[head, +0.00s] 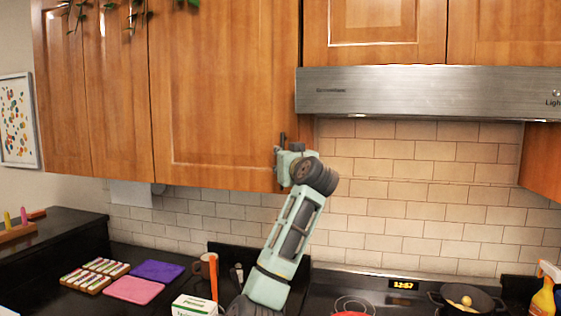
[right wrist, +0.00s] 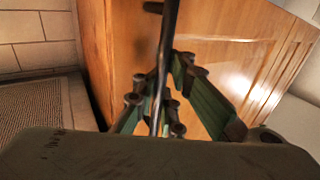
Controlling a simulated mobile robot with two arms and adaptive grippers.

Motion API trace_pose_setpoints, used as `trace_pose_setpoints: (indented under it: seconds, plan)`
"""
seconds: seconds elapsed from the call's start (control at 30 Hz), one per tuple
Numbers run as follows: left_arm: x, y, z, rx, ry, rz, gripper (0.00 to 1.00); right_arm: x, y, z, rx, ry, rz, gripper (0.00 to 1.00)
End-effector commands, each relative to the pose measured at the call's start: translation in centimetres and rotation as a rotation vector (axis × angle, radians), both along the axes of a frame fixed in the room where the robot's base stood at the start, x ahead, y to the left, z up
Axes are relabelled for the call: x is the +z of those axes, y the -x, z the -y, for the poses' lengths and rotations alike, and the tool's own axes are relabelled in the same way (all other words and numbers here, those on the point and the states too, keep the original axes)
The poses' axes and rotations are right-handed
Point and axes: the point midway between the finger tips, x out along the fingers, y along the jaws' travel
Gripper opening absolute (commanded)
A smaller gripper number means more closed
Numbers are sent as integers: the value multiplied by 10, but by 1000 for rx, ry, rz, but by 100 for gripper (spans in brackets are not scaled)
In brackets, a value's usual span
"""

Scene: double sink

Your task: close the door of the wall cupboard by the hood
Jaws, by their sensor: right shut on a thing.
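The wooden wall cupboard door (head: 225,90) left of the hood looks about flush with its neighbours in the head view; I cannot tell whether a small gap remains. Its dark bar handle (head: 283,137) is near the lower right corner. My right gripper (head: 284,155) is at that handle, covering its lower part. In the right wrist view, the handle (right wrist: 168,45) runs between the fingers of my right gripper (right wrist: 155,115), which is shut on it, with the wooden door surface (right wrist: 225,55) behind. My left gripper is not in view.
The steel hood (head: 430,92) is just right of the door and my arm. Leaves hang over the cupboard top.

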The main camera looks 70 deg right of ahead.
Motion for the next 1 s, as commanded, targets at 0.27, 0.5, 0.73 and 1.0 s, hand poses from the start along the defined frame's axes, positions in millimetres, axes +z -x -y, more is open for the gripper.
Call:
trace_pose_setpoints:
  seconds: [0.27, 0.5, 0.73, 1.0]
  plan:
    - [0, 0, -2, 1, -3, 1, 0, 1, 2, 1, -6, 2, 1, 27]
    - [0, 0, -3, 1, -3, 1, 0, 0, 1, 1, -4, 1, 1, 28]
    - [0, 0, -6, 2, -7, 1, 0, 1, 4, -3, -4, 1, 1, 28]
    - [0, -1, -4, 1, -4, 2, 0, 1, 33, -37, -8, 4, 1, 28]
